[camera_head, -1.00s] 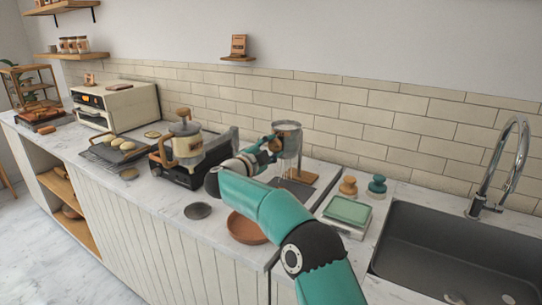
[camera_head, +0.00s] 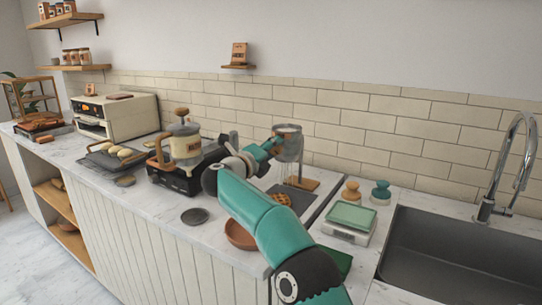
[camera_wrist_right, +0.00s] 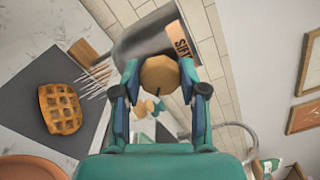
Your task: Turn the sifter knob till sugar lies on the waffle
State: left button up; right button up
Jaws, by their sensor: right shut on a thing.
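The sifter (camera_head: 289,143) is a grey metal can on a stand with a wooden base (camera_head: 301,183); its labelled side shows in the right wrist view (camera_wrist_right: 150,42). My right gripper (camera_wrist_right: 160,85) is shut on the round wooden sifter knob (camera_wrist_right: 159,75); in the head view my gripper (camera_head: 272,147) is at the can's left side. Pale streaks (camera_wrist_right: 94,80) show below the sifter, looking like falling sugar. The brown waffle (camera_wrist_right: 60,108) lies on a dark mat (camera_wrist_right: 32,83). In the head view the waffle (camera_head: 283,199) is partly hidden by my arm. I cannot make out sugar on its top.
A terracotta dish (camera_head: 239,235) sits in front of the mat. A pot (camera_head: 186,144) on a burner stands left.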

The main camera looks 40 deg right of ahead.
jog(key=m, duration=0.2)
jog(key=f+m+b, duration=0.1)
jog(key=shift+m, duration=0.4)
jog(key=shift+r+m+b, duration=0.1)
jog(key=shift+m+b, duration=0.7)
jog(key=shift+m, duration=1.2)
jog(key=o, duration=1.2)
jog(key=shift+r, duration=0.1)
jog(key=shift+c, duration=0.2)
jog(key=shift+s+r, duration=0.1)
jog(key=shift+r, duration=0.05)
jog(key=shift+a, duration=0.1)
